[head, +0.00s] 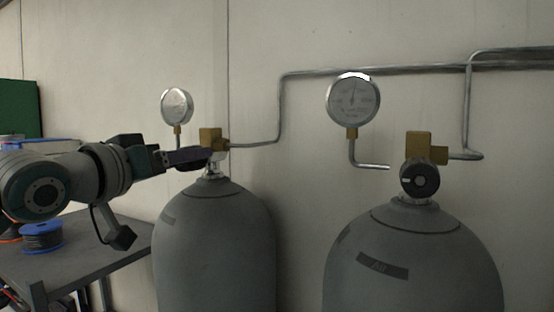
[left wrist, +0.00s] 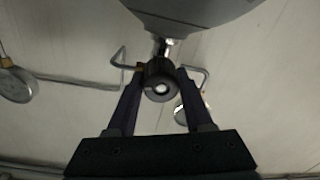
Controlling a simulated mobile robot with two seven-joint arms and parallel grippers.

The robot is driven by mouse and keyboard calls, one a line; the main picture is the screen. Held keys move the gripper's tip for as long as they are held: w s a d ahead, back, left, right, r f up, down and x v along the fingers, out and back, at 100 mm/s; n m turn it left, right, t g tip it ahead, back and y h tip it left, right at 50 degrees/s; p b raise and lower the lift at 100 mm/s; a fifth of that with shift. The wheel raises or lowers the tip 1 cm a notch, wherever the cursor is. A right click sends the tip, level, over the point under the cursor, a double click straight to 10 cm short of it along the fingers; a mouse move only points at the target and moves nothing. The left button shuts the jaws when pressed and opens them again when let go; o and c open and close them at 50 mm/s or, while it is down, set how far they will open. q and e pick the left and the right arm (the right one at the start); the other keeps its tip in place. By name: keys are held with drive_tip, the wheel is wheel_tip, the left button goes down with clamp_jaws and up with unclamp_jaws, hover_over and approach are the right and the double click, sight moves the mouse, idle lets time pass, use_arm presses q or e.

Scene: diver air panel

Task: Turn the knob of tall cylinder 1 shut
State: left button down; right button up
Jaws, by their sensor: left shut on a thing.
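Two grey gas cylinders stand against the wall, a left cylinder (head: 214,240) and a right cylinder (head: 412,260); I cannot read a number on either. The left cylinder has a brass valve (head: 210,135). Its black knob (left wrist: 161,82) shows in the left wrist view between my fingers and is hidden behind them in the head view. My left gripper (head: 206,156) reaches in from the left and is shut on this knob; it also shows in the left wrist view (left wrist: 160,76). The right cylinder's black knob (head: 420,180) faces me, untouched. My right gripper is not in view.
A small gauge (head: 176,105) stands behind my left gripper, and a larger gauge (head: 353,98) between the cylinders. Metal pipes (head: 390,70) run along the wall. A dark table (head: 100,250) with a blue-rimmed spool (head: 42,237) is at the left.

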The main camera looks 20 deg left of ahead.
use_arm(q)
drive_tip(key=shift+m, duration=0.8)
drive_tip(key=shift+c, duration=1.4)
unclamp_jaws()
drive_tip(key=shift+s+f+b, duration=0.2)
drive_tip(key=shift+s+b, duration=0.35)
drive_tip(key=shift+b, duration=0.05)
drive_tip(key=s+b, duration=0.4)
drive_tip(key=s, duration=0.4)
drive_tip(key=shift+s+a+r+b, duration=0.2)
drive_tip(key=shift+s+b, duration=0.1)
drive_tip(key=shift+s, duration=0.1)
